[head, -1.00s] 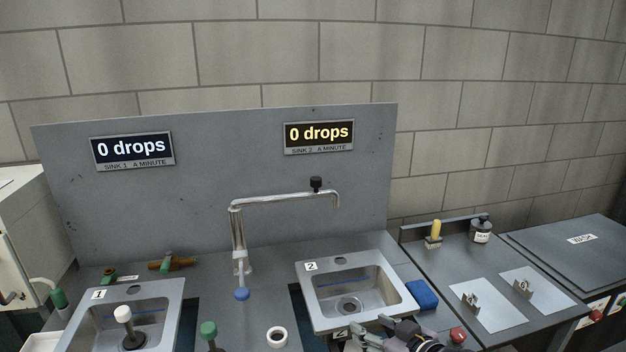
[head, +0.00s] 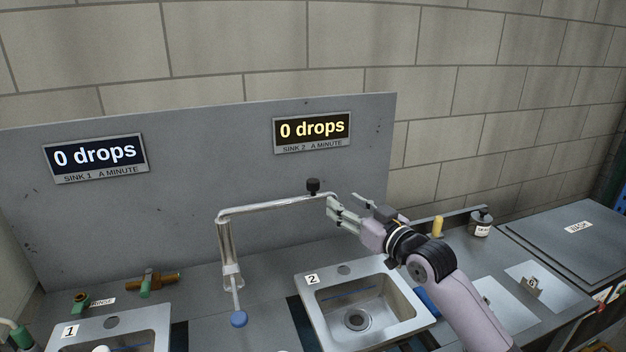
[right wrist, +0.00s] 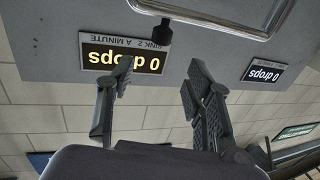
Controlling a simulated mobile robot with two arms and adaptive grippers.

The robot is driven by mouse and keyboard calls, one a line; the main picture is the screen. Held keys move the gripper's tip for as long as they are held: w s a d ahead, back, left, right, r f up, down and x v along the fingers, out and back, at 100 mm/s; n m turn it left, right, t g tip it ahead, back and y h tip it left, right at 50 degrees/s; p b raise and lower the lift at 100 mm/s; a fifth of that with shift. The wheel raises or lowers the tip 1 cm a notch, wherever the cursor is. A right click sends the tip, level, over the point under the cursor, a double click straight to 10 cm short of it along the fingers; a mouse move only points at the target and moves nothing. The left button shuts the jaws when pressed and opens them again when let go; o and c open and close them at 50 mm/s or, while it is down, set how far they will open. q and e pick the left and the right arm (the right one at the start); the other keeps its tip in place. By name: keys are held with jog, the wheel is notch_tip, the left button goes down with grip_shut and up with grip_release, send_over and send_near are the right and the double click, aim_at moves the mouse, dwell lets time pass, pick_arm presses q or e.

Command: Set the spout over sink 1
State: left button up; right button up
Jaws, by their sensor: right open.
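The silver spout (head: 270,206) rises from the counter between the sinks and its horizontal arm points right, toward sink 2 (head: 312,323). A black knob (head: 313,186) stands near its outer end. Sink 1 (head: 152,334) is at the lower left. My right gripper (head: 343,208) is at the spout's outer end and covers its downturned tip. In the right wrist view the gripper (right wrist: 158,82) is open with nothing between its fingers; the spout (right wrist: 222,22) and knob (right wrist: 164,34) lie beyond the fingertips. My left gripper is not in view.
A blue-handled lever (head: 238,318) hangs at the spout's base. A brass valve (head: 152,282) lies on the counter behind sink 1. A grey back panel (head: 205,155) with two "0 drops" displays stands close behind the spout.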

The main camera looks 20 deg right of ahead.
aim_at(317, 186)
jog(key=p+x, duration=0.1)
jog(key=x, duration=0.9)
jog(key=shift+s+p, duration=0.1)
jog(key=shift+p, duration=0.3)
jog(key=x, duration=0.3)
jog(key=shift+f, duration=0.15)
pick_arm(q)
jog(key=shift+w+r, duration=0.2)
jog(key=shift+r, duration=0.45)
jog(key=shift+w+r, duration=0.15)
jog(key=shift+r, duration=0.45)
pick_arm(e)
jog(key=shift+w+a, duration=0.15)
jog(key=shift+w, duration=0.25)
jog(key=shift+c, duration=0.2)
grip_shut()
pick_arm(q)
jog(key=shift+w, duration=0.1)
